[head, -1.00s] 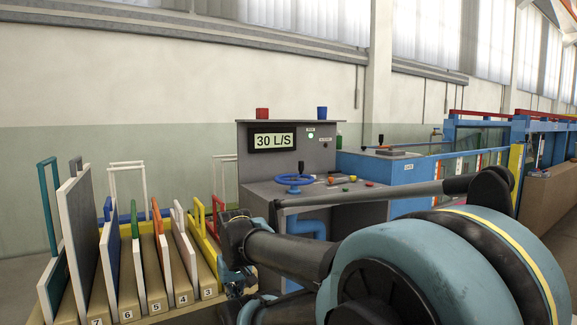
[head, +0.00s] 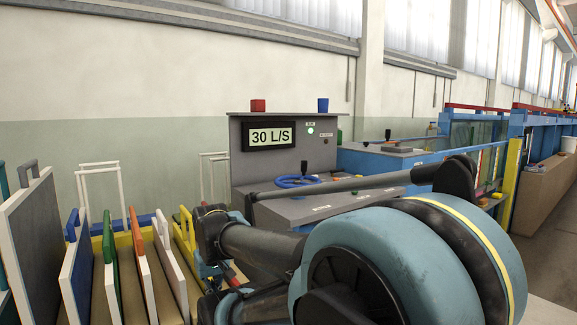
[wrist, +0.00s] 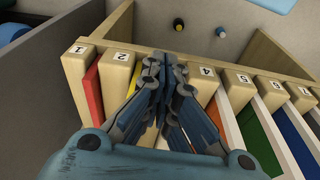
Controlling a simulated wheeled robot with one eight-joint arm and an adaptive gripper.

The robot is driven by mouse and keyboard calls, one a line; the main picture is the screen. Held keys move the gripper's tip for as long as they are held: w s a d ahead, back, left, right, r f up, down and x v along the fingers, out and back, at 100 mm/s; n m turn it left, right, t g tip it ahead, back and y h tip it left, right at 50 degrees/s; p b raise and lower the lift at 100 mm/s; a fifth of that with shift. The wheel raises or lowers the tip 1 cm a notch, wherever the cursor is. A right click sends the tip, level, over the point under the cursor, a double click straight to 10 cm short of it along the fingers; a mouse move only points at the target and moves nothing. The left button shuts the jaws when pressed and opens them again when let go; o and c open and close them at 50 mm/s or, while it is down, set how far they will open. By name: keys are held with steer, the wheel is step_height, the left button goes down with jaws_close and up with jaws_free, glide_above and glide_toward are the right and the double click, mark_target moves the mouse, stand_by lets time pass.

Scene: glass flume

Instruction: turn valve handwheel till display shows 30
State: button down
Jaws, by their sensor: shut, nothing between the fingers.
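The display (head: 269,136) on the grey control console (head: 310,160) reads 30 L/S. The blue valve handwheel (head: 298,181) lies on the console's sloping top below the display, with its lower side partly hidden by my arm. A dark lever knob stands just behind it. My gripper (wrist: 168,62) is shut and empty in the wrist view, over the rack of numbered slots and away from the handwheel. In the head view my gripper is mostly hidden behind my arm, low at the centre left.
The wooden rack (wrist: 255,45) holds several coloured boards in numbered slots below my gripper. A blue tank and glass flume extend to the right.

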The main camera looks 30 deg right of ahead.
steer(key=w+d+r+h, duration=0.6)
steer(key=w+d+r, duration=0.3)
steer(key=w+d, duration=0.4)
steer(key=w+d+r+n+h, duration=0.1)
steer(key=w+d+r+h, duration=0.6)
steer(key=w+d, duration=0.65)
steer(key=w+d+r+h, duration=0.5)
steer(key=w+d+r, duration=0.5)
steer(key=w, duration=0.5)
steer(key=d, duration=1.2)
steer(key=shift+s+d+r, duration=0.15)
steer(key=shift+s+r, duration=0.05)
steer(key=shift+s, duration=0.1)
steer(key=shift+s+d, duration=0.4)
steer(key=shift+d, duration=0.15)
